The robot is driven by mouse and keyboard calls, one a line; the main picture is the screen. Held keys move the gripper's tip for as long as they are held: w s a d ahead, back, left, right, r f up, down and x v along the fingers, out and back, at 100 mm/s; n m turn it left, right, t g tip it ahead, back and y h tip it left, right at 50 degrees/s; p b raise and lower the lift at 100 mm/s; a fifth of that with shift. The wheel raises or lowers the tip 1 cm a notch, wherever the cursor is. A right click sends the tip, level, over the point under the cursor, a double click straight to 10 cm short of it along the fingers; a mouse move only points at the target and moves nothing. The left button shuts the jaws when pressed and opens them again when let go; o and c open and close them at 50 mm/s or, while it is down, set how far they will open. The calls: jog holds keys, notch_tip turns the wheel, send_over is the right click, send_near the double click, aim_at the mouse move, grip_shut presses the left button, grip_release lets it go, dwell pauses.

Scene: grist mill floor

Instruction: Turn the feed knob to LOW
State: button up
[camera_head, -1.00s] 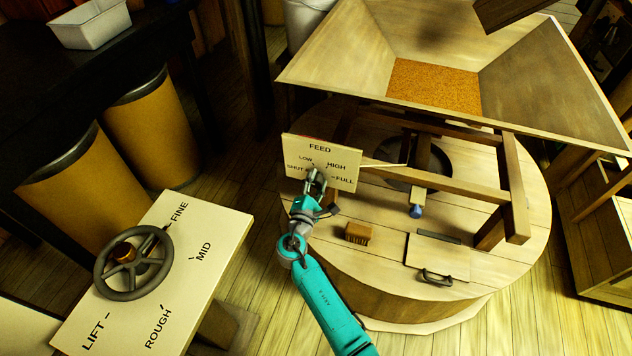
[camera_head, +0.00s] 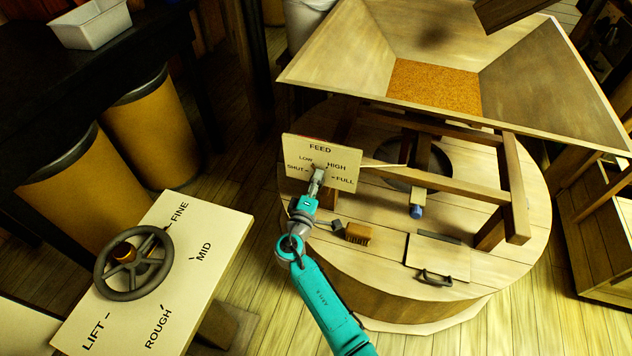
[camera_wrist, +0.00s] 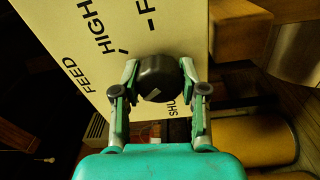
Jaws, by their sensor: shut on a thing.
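The feed knob (camera_wrist: 158,78) is a dark round knob on the pale feed panel (camera_head: 346,153), which is marked SHUT, LOW, HIGH and FULL. My gripper (camera_wrist: 160,84) is shut on the knob, with one finger on each side of it in the wrist view. A pale mark shows on the knob's face, toward the bottom of that view. In the head view, my gripper (camera_head: 319,177) reaches the panel from below and largely hides the knob. The LOW label (camera_head: 306,158) is readable there. I cannot tell for sure which label the knob points to.
A wooden hopper (camera_head: 340,62) with grain stands above the round millstone casing (camera_head: 500,268). A brush (camera_head: 358,233) lies on the casing near my wrist. A handwheel (camera_head: 133,263) on another labelled panel stands at lower left. Yellow bins (camera_head: 155,125) stand behind it.

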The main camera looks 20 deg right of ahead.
jog(key=shift+m, duration=0.5)
jog(key=o, duration=1.1)
jog(key=shift+o, duration=0.2)
jog(key=v, duration=1.2)
jog(key=shift+f, duration=0.15)
